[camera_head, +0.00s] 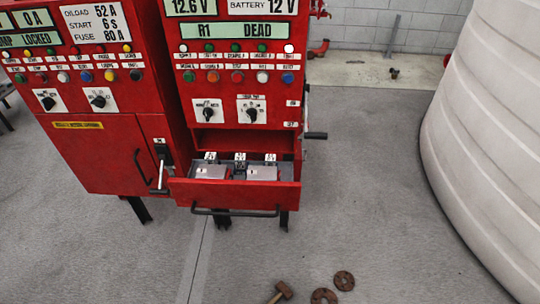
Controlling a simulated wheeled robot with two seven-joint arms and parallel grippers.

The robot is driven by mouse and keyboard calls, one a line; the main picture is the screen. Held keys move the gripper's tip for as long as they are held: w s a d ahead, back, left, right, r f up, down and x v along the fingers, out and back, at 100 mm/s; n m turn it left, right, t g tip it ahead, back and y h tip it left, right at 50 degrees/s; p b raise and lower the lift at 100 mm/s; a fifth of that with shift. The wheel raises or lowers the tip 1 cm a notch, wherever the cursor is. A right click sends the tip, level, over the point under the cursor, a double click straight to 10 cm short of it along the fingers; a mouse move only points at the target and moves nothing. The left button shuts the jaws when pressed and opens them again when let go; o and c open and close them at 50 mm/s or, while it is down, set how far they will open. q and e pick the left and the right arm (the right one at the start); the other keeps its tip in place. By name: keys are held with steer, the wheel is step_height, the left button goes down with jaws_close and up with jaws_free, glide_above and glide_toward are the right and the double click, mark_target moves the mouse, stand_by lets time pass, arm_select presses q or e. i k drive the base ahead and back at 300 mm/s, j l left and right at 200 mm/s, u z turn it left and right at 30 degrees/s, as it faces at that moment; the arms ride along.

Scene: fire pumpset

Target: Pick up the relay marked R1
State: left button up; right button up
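Small parts with white tags stand in an open red drawer (290,194) of the right-hand red cabinet (243,133). One tagged part is at the left back (210,157), one in the middle (240,158) and one at the right (271,158). The tag writing is too small to read, so I cannot tell which is the relay R1. Two flat light-grey pieces, a left one (210,172) and a right one (262,173), lie in front of them. The cabinet's green display (235,30) reads "R1 DEAD". Neither of my grippers is in view.
A second red cabinet (105,170) with knobs and lamps adjoins on the left. The drawer's dark handle (236,211) sticks out in front. A hammer (282,291) and rusty rings (344,281) lie on the floor. A large white tank (485,130) stands right. Floor between is clear.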

mark_target(211, 158)
steer(key=j+z, duration=0.4)
steer(key=j, duration=0.3)
steer(key=k+j+z, duration=0.15)
steer(key=j+z, duration=0.3)
steer(key=j, duration=0.25)
